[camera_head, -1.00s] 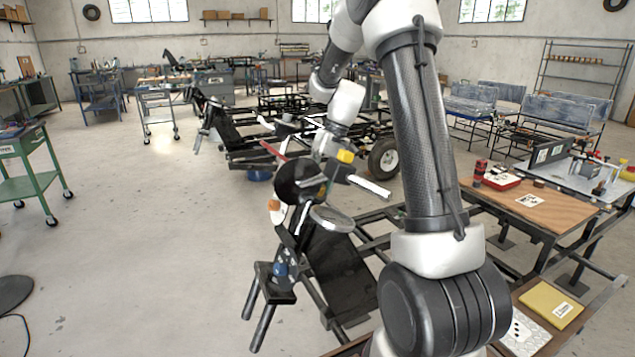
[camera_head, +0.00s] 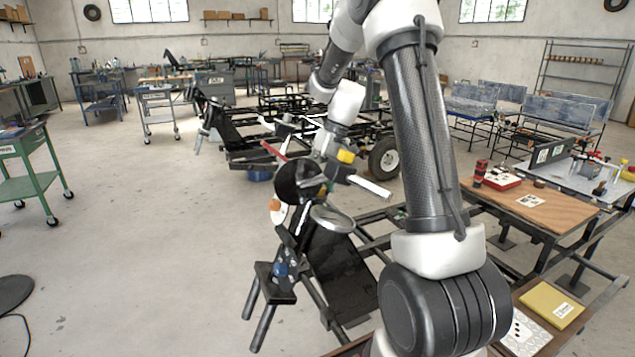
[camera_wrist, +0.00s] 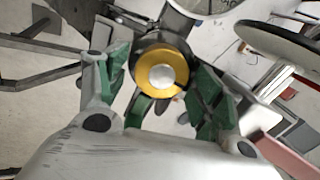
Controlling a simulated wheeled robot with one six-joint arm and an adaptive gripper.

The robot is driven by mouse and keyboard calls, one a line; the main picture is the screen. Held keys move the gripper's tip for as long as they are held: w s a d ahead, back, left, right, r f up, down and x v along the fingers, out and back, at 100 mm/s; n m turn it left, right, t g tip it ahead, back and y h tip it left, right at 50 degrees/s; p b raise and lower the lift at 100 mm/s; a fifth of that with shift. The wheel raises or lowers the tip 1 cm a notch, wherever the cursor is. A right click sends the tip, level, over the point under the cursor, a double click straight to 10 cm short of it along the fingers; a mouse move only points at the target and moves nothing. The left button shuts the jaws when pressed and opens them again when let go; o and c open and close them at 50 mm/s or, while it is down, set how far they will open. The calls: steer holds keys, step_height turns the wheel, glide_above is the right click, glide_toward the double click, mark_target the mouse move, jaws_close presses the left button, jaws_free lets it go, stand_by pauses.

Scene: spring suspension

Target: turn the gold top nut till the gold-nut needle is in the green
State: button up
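In the wrist view the gold top nut (camera_wrist: 146,72), a gold ring around a pale round centre, lies between my gripper's (camera_wrist: 163,80) two green-padded fingers. The fingers are spread, one to the left and one to the right of the nut. They look apart from it, though I cannot tell whether either pad touches the dark collar around it. In the head view my wrist (camera_head: 338,125) is over the black suspension stand, and the nut cannot be made out. A pale round dial (camera_wrist: 200,6) is cut off at the top of the wrist view. No needle reading is legible.
A round plate with a dark edge (camera_wrist: 285,45) stands close to the right finger. A wooden-topped bench (camera_head: 545,212) stands at right.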

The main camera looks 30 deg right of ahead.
steer(key=v, duration=1.2)
steer(key=shift+s, duration=0.15)
stand_by(0.3)
